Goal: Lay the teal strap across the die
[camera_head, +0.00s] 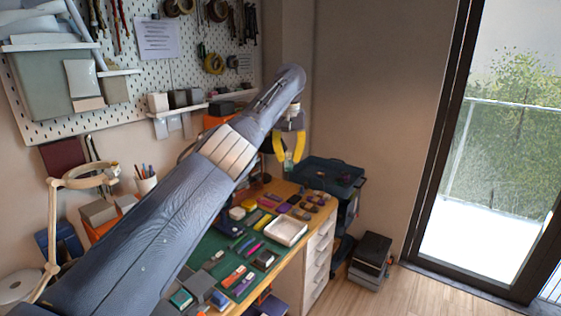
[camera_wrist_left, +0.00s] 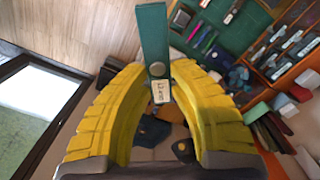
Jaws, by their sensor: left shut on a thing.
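My left gripper (camera_head: 289,158) hangs at the end of my left arm, above the far end of the workbench in the head view. In the left wrist view its yellow fingers (camera_wrist_left: 160,75) are shut on the teal strap (camera_wrist_left: 152,38). The strap sticks out beyond the fingertips and carries a round metal snap and a pale label with dark marks. In the head view the strap is too small to tell clearly. I cannot pick out the die for sure; my left arm hides part of the bench. My right gripper is not in view.
The green mat (camera_head: 207,246) holds several small tools and coloured pieces. A white tray (camera_head: 286,232) stands near the bench's front edge. A dark cart (camera_head: 333,173) stands beyond the bench. A lamp (camera_head: 55,225) and a pen cup (camera_head: 146,182) stand at the left.

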